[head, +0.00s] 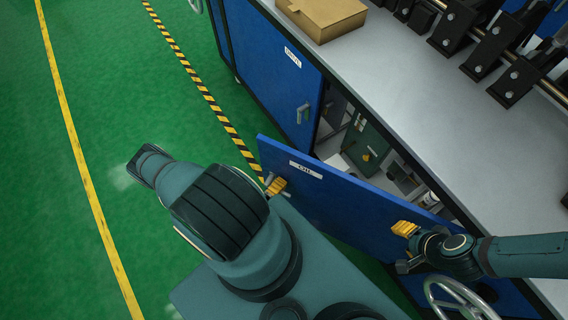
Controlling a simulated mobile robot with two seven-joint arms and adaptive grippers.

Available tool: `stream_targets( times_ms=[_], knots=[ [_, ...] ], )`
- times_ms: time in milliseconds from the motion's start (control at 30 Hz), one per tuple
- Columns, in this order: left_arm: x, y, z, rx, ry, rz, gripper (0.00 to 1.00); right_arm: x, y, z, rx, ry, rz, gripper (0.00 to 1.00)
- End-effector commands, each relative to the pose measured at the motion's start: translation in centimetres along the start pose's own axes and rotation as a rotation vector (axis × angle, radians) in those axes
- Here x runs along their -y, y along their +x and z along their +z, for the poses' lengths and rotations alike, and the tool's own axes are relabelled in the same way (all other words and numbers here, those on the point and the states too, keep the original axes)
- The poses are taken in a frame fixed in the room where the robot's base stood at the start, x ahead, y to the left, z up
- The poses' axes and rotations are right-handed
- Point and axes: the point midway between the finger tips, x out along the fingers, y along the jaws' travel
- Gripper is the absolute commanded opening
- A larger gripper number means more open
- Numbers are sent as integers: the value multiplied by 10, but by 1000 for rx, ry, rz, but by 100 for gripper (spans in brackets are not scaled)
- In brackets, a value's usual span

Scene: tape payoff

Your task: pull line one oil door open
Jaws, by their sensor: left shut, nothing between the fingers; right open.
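The blue oil door (335,200), with a white label (306,169) reading "OIL", stands swung out from the cabinet, its free edge to the left. A wedge-shaped gap shows behind it. My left gripper (276,187) has yellow fingers, is shut and empty, and appears by the outer face near the free edge. Whether it touches the door I cannot tell. My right gripper (405,229) is open, in front of the door's right part, with nothing seen between its fingers. The door's handle is not visible; my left arm hides the lower left of the door.
Inside the cabinet a green unit (366,143) and small parts show. A shut blue door (265,70) with a handle (302,113) stands left of the opening. A cardboard box (322,15) lies on the grey top (400,80). A handwheel (455,298) is at lower right. Green floor is free at left.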

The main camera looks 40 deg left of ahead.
Motion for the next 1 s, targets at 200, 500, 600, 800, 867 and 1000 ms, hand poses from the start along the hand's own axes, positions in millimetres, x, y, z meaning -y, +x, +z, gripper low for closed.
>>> stream_targets(
  times_ms=[200,500,600,800,867,1000],
  knots=[
    [0,0,0,0,1,1,22,0,0,0,0,0,0,47],
    [0,0,0,0,0,1,46,0,0,0,0,0,0,47],
    [0,-1,0,0,0,1,46,0,0,0,0,0,0,47],
    [-1,-22,0,0,0,4,46,0,0,0,0,0,0,47],
    [-1,-33,1,2,1,4,46,0,0,0,0,0,0,47],
    [-1,-63,1,1,1,4,46,0,0,0,0,0,0,47]
  ],
)
